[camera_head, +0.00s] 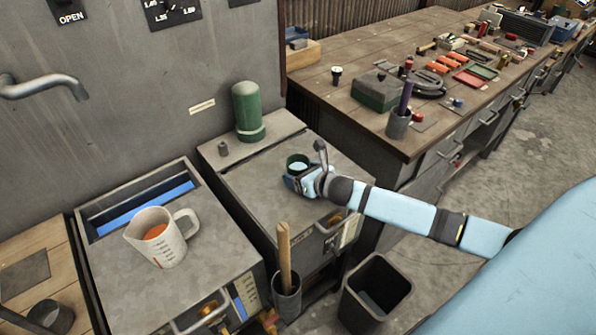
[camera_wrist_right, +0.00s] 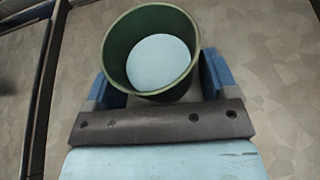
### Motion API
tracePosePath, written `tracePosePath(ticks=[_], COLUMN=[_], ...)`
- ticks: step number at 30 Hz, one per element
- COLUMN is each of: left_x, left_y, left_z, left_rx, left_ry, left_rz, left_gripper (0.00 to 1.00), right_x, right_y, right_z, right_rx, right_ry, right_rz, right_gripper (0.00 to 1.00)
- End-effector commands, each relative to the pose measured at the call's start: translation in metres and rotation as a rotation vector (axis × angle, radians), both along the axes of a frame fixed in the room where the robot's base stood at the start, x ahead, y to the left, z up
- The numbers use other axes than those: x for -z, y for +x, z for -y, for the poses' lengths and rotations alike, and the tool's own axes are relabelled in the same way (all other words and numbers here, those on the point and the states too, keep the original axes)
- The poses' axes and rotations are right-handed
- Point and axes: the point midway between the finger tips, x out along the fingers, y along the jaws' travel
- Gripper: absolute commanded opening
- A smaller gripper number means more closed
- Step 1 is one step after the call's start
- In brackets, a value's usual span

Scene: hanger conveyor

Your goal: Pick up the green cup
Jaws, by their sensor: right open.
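The green cup (camera_head: 297,161) stands upright on the right grey cabinet top in the head view. My right gripper (camera_head: 294,181) is at the near side of the cup, with its arm coming in from the right. In the right wrist view the cup (camera_wrist_right: 150,84) shows from above, with a dark green wall and a pale disc-like inside. The blue fingers of my right gripper (camera_wrist_right: 160,88) are open, one on each side of the cup's near part. I cannot tell whether either finger touches it. My left gripper is not in view.
A green cylinder (camera_head: 248,108) stands behind the cup on the same unit. A measuring jug (camera_head: 157,238) with orange contents stands on the left cabinet. A wooden handle (camera_head: 284,258) rises from a dark holder in front. The workbench (camera_head: 350,105) at the back right is cluttered.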

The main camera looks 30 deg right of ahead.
Motion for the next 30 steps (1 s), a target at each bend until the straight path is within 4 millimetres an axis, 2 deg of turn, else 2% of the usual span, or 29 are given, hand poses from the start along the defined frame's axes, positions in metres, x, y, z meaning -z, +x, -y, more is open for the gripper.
tracePosePath(ticks=[8,13,14,23,26,30], left_x=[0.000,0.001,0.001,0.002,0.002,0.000], left_y=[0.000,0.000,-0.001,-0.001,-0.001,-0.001], left_z=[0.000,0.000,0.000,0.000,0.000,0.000], left_rx=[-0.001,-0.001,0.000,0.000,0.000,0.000], left_ry=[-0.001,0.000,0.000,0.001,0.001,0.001], left_rz=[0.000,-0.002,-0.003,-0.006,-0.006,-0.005], left_gripper=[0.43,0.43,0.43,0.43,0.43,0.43], right_x=[0.002,0.002,0.002,0.000,-0.005,-0.024], right_y=[0.003,0.003,0.003,0.003,0.004,0.004], right_z=[-0.001,-0.001,-0.001,-0.001,-0.001,0.000], right_rx=[-0.001,-0.001,-0.001,-0.001,-0.001,-0.003], right_ry=[0.001,0.001,0.001,0.001,0.000,-0.002], right_rz=[-0.001,-0.001,-0.001,0.000,0.001,0.003], right_gripper=[0.79,0.43,0.39,0.39,0.39,0.39])
